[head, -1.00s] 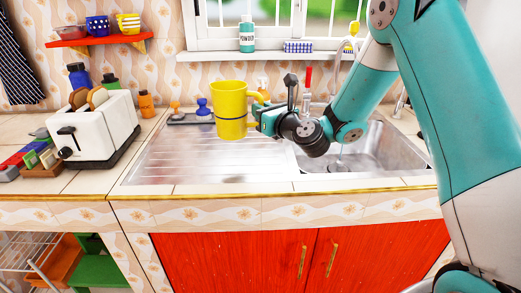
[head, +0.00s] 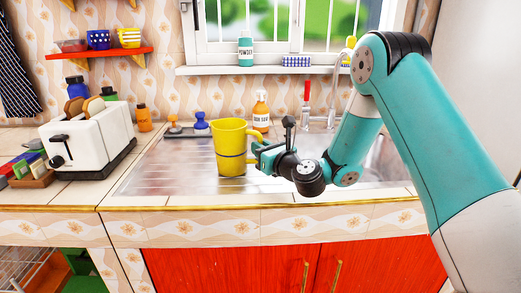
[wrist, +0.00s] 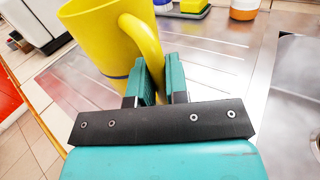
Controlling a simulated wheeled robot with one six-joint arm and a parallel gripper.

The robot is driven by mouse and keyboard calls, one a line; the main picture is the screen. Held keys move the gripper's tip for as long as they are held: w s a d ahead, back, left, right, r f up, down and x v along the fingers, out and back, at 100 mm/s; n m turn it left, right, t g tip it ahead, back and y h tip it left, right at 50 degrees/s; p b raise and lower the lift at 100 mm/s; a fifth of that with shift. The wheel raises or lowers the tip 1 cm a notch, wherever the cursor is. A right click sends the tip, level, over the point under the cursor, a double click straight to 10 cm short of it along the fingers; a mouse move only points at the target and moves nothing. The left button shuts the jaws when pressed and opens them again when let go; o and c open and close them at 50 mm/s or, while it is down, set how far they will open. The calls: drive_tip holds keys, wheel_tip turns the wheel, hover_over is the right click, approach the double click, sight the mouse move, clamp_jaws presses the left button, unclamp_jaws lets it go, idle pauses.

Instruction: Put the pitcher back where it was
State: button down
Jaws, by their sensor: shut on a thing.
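The yellow pitcher (head: 230,140), with a dark blue band low on its body, is upright over the ribbed steel drainboard (head: 165,180) left of the sink. My gripper (head: 257,152) is at its right side, shut on its handle. The wrist view shows my gripper's fingers (wrist: 160,82) on either side of the yellow handle (wrist: 145,42), with the pitcher body (wrist: 100,35) to the left. I cannot tell whether the pitcher's base touches the drainboard; my gripper hides part of it in the wrist view.
A white toaster (head: 88,140) stands on the counter at left. Behind the pitcher are an orange bottle (head: 261,113), a blue-topped item (head: 201,122) and an orange-topped item (head: 174,126). The sink basin (head: 378,165) is at right, partly behind my arm. The drainboard's left part is clear.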

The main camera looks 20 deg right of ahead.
drive_tip(key=c, duration=1.1)
unclamp_jaws()
drive_tip(key=shift+f, duration=0.1)
drive_tip(key=shift+s+d+b, duration=0.1)
drive_tip(key=shift+s+b, duration=0.25)
drive_tip(key=shift+b, duration=0.1)
drive_tip(key=b+v, duration=0.9)
drive_tip(key=v, duration=0.1)
drive_tip(key=shift+f, duration=0.1)
drive_tip(key=shift+s+d+b, duration=0.1)
drive_tip(key=shift+s+b, duration=0.4)
drive_tip(key=shift+s, duration=0.15)
drive_tip(key=s+a+f+n+g+y, duration=0.1)
drive_tip(key=s+a+n+g+y, duration=0.2)
drive_tip(key=s+a+n+g, duration=0.65)
drive_tip(key=s+a+f+n+g+y, duration=0.1)
drive_tip(key=s+a+n+g+y, duration=0.15)
drive_tip(key=a+n, duration=0.85)
drive_tip(key=s+d+f+n+g+h, duration=0.1)
drive_tip(key=s+d+n+h, duration=0.1)
drive_tip(key=s+n, duration=0.2)
drive_tip(key=s+d+f+n+g+h, duration=0.1)
drive_tip(key=s+d+n+g+h, duration=0.1)
drive_tip(key=s+n, duration=0.3)
drive_tip(key=s+d+f+n+g+h, duration=0.1)
drive_tip(key=s+d+n, duration=0.3)
drive_tip(key=n, duration=0.6)
drive_tip(key=shift+s+d+n+g+h, duration=0.1)
drive_tip(key=shift+s+n+g+h, duration=0.25)
drive_tip(key=shift+s+g+h, duration=0.3)
